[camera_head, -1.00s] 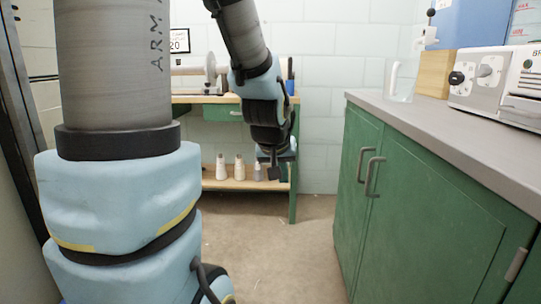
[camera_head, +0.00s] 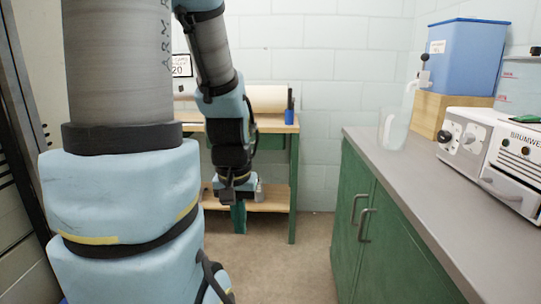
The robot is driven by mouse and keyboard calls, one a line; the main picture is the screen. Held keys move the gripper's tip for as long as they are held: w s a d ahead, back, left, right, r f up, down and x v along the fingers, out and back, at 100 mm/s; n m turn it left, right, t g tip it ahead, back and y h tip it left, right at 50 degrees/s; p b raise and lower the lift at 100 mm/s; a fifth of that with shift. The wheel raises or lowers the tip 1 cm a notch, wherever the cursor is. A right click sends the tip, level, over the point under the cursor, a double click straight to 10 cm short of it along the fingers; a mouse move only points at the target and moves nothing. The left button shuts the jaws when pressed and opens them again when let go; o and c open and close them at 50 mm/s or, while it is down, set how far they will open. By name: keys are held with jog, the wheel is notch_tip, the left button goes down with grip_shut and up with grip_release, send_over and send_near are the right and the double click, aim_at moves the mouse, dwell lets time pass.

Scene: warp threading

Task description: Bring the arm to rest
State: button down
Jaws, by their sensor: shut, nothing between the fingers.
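My gripper (camera_head: 240,219) hangs at the lower end of my arm, in front of the wooden workbench (camera_head: 280,123) at the back. It points down over the floor and is shut, with nothing in it. My arm's forearm comes down from the top of the picture, and my large upper link fills the left side. The gripper hides part of the bench's lower shelf (camera_head: 271,203).
A green cabinet (camera_head: 353,245) with a grey counter (camera_head: 432,181) stands at the right. On it are a clear pitcher (camera_head: 392,130), a white machine (camera_head: 492,155) and a blue container (camera_head: 466,58) on a wooden block. The floor (camera_head: 290,265) between is clear.

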notch_tip(320, 180, up, 15)
jog(key=p, duration=1.2)
jog(key=shift+p, duration=0.35)
